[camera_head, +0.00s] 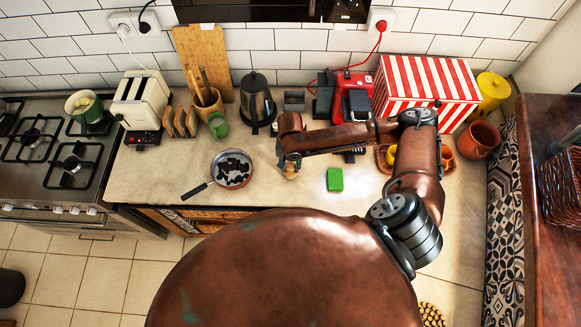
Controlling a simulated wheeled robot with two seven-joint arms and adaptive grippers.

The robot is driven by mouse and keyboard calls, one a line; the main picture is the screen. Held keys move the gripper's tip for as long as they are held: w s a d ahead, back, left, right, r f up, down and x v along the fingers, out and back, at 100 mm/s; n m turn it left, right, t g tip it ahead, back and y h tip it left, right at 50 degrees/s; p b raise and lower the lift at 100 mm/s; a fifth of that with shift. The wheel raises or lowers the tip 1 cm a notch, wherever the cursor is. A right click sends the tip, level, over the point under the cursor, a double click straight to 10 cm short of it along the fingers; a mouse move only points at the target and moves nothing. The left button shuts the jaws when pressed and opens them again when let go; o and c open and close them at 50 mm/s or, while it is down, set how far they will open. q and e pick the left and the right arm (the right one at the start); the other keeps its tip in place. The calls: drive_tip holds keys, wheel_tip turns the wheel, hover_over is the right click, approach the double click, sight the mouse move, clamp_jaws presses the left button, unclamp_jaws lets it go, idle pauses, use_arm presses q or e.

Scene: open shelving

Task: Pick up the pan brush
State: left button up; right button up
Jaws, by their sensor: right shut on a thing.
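The pan brush (291,175) shows only as a small tan, rounded bit low at the end of my right gripper. The rest of it is hidden by the gripper and wrist. My right gripper (290,164) is over the counter, between the frying pan and the green sponge, and is shut on the brush. I cannot tell whether the brush touches the counter. My left gripper is not in view.
A frying pan (232,168) with dark pieces lies left of the gripper, and a green sponge (335,180) lies right. A kettle (257,102) and a red machine (352,92) stand behind. The counter's front left (150,180) is clear.

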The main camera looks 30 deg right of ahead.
wheel_tip(320, 180, up, 3)
drive_tip(key=shift+f, duration=0.2)
drive_tip(key=s+a+r, duration=0.9)
drive_tip(key=a, duration=0.1)
drive_tip(key=shift+s+a+r, duration=0.2)
drive_tip(key=shift+r, duration=0.1)
drive_tip(key=o, duration=0.7)
drive_tip(key=shift+c, duration=0.2)
drive_tip(key=c, duration=0.5)
